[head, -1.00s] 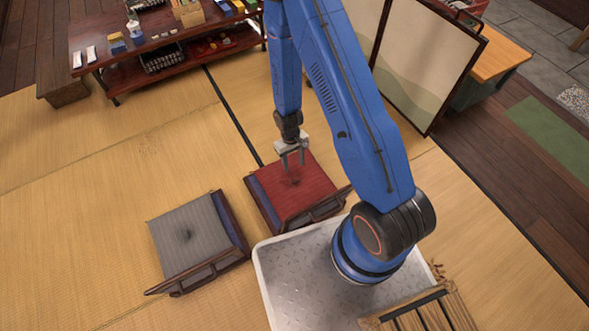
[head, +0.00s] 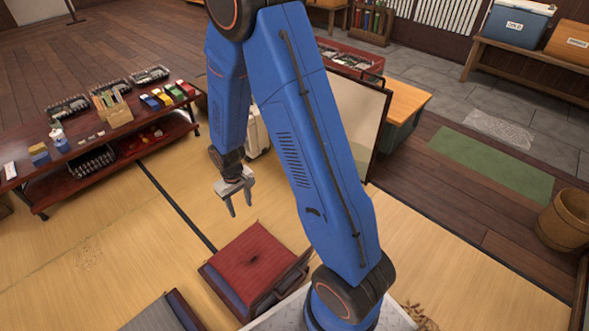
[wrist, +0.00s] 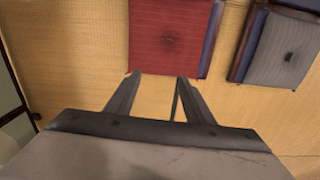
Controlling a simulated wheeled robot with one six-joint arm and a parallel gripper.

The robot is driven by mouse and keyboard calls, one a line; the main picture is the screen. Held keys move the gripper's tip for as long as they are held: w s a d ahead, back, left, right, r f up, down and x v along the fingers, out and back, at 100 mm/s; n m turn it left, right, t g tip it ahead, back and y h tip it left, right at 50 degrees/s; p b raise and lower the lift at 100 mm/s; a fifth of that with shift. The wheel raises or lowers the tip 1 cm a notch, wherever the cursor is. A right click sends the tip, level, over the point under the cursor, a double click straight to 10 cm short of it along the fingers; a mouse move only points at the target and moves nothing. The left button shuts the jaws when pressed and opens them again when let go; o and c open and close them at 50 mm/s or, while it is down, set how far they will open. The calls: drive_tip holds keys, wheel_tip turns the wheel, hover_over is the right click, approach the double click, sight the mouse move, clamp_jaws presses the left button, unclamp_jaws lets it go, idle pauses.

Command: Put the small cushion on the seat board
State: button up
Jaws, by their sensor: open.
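A red square cushion (head: 250,262) with a dark button lies flat on a low dark-wood seat with a purple edge (head: 222,292). The red cushion also shows at the top middle of the wrist view (wrist: 168,38). A grey cushion (head: 152,319) is cut off at the bottom of the head view; the wrist view shows it more fully (wrist: 285,48) on a similar seat. My gripper (head: 242,209) is open and empty, above the mat and beyond the red cushion. In the wrist view its fingertips (wrist: 158,78) point toward the red cushion's edge, with nothing between them.
A low red-brown table (head: 95,150) with boxes and trays stands at the left. A folding screen (head: 358,115) and an orange-topped cabinet (head: 405,105) stand behind my arm. A wooden bucket (head: 566,220) is at the right. Tatami between table and seats is clear.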

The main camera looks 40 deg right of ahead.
drive_tip(key=s+d+r+t, duration=0.1)
drive_tip(key=s+r, duration=0.2)
drive_tip(key=r, duration=0.5)
drive_tip(key=s+d+r+m+t, duration=0.1)
drive_tip(key=s+d+r, duration=0.1)
drive_tip(key=r, duration=0.6)
drive_tip(key=s+d+r+t, duration=0.1)
drive_tip(key=s+r, duration=0.2)
drive_tip(key=r, duration=0.5)
drive_tip(key=s+d+r+t, duration=0.1)
drive_tip(key=s+r, duration=0.4)
drive_tip(key=s, duration=0.3)
drive_tip(key=s+d+r+t, duration=0.1)
drive_tip(key=s+r, duration=0.5)
drive_tip(key=s, duration=0.3)
drive_tip(key=shift+s+d+r+m, duration=0.15)
drive_tip(key=shift+d+r+m, duration=0.15)
drive_tip(key=shift+m, duration=0.1)
